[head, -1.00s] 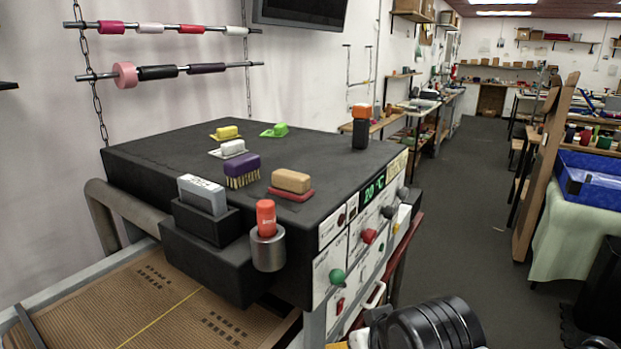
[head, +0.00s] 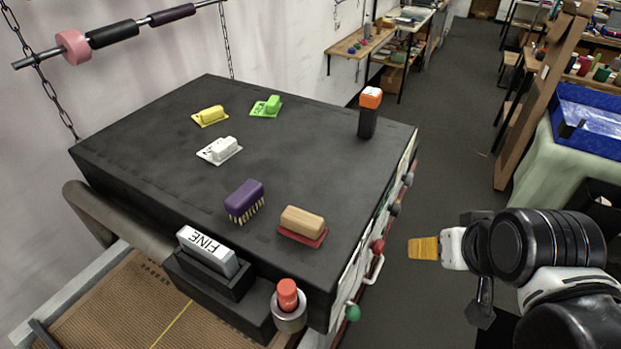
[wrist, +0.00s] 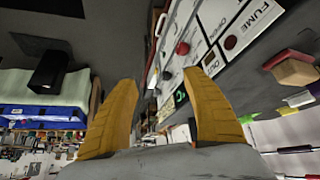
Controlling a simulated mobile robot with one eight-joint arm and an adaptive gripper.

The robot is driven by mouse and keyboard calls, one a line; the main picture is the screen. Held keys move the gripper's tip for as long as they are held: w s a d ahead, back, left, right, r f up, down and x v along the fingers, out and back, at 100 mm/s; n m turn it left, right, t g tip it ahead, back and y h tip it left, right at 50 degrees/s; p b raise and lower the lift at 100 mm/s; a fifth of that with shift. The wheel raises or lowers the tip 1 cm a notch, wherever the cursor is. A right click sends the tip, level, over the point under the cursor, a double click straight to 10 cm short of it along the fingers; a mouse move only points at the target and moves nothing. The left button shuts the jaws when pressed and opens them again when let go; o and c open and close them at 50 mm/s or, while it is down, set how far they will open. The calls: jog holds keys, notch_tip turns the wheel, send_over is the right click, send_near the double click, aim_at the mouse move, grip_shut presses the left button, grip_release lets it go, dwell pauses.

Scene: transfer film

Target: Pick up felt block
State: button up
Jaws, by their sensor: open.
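A tan block on a red, felt-like base (head: 302,221) lies near the front right of the black-topped bench (head: 290,130); it looks most like the felt block. It also shows at the right edge of the wrist view (wrist: 293,70), tilted by the camera angle. My gripper (head: 424,248) has yellow fingers and hangs right of the bench, beyond its front panel, apart from the block. In the wrist view the two fingers of my gripper (wrist: 163,105) are spread with nothing between them.
A purple brush (head: 245,196) stands left of the block. A grey FINE block (head: 207,250) sits in a black holder; a red-capped item (head: 288,293) sits in a metal cup. An orange-topped black object (head: 368,112) stands at the back right. Knobs and a handle (head: 375,270) project from the panel.

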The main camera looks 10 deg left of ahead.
notch_tip(320, 180, up, 9)
jog(key=a+n+p, duration=0.1)
jog(key=a+p, duration=0.1)
jog(key=p, duration=0.3)
jog(key=n+g+y+p, duration=0.1)
jog(key=n+g+p, duration=0.4)
jog(key=n, duration=0.7)
send_over(303, 217)
jog(key=d+b, duration=0.1)
jog(key=d, duration=0.1)
jog(key=shift+w+a+r+g, duration=0.2)
jog(key=shift+a+g, duration=0.05)
jog(key=shift+g, duration=0.25)
jog(key=shift+a+f, duration=0.2)
jog(key=shift+f, duration=0.1)
jog(key=f, duration=0.4)
jog(key=shift+w+a+f, duration=0.1)
jog(key=shift+a+f, duration=0.25)
jog(key=f, duration=0.5)
jog(key=shift+s+a+f+p, duration=0.2)
jog(key=shift+a+f+p, duration=0.1)
jog(key=shift+a+f, duration=0.05)
jog(key=shift+s+d+r, duration=0.1)
jog(key=shift+c, duration=0.5)
grip_shut()
